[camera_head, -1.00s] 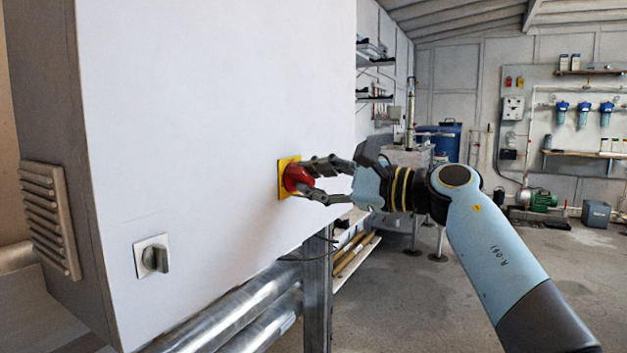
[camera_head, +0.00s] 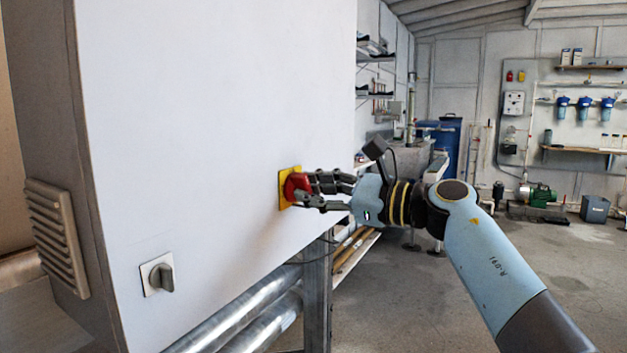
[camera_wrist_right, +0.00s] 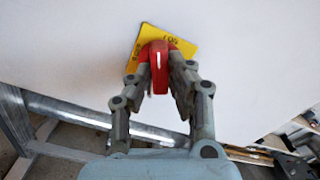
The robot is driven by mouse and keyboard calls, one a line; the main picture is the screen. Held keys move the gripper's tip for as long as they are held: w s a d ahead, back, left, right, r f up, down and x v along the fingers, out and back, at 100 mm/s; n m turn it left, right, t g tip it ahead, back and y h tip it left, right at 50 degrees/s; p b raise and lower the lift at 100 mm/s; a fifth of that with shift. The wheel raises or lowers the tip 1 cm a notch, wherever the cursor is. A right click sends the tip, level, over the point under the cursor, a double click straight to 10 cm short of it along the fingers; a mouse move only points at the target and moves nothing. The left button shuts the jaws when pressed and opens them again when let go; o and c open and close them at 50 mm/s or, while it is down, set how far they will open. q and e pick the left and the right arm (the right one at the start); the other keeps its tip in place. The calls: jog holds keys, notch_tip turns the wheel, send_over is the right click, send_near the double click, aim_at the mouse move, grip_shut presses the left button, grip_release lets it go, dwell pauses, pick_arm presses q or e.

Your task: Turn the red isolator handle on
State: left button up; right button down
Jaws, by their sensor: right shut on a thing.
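The red isolator handle (camera_head: 297,185) sits on a yellow square plate (camera_head: 285,201) on the front of a white cabinet (camera_head: 215,110). My right gripper (camera_head: 305,188) is shut on the handle, with a finger on each side of it. In the right wrist view, the red handle (camera_wrist_right: 158,66) stands between the fingertips of my right gripper (camera_wrist_right: 160,78), and its white mark runs up and down the picture. The yellow plate (camera_wrist_right: 184,48) looks tilted there, with dark lettering partly covered by the handle. My left gripper is out of view.
A grey knob (camera_head: 160,279) on a pale plate is lower left on the cabinet front. A louvred vent (camera_head: 58,238) is on its side. Metal pipes (camera_head: 240,320) and a post (camera_head: 318,295) stand below. Open floor (camera_head: 400,310) lies to the right.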

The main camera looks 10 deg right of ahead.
jog(key=m+p, duration=0.3)
jog(key=m, duration=0.2)
jog(key=shift+m+p, duration=0.3)
dwell(0.4)
jog(key=c, duration=1.3)
grip_release()
jog(key=shift+o, duration=0.2)
jog(key=shift+s+d+f, duration=0.1)
jog(key=shift+s+d, duration=0.15)
jog(key=shift+d, duration=0.1)
jog(key=v, duration=1.1)
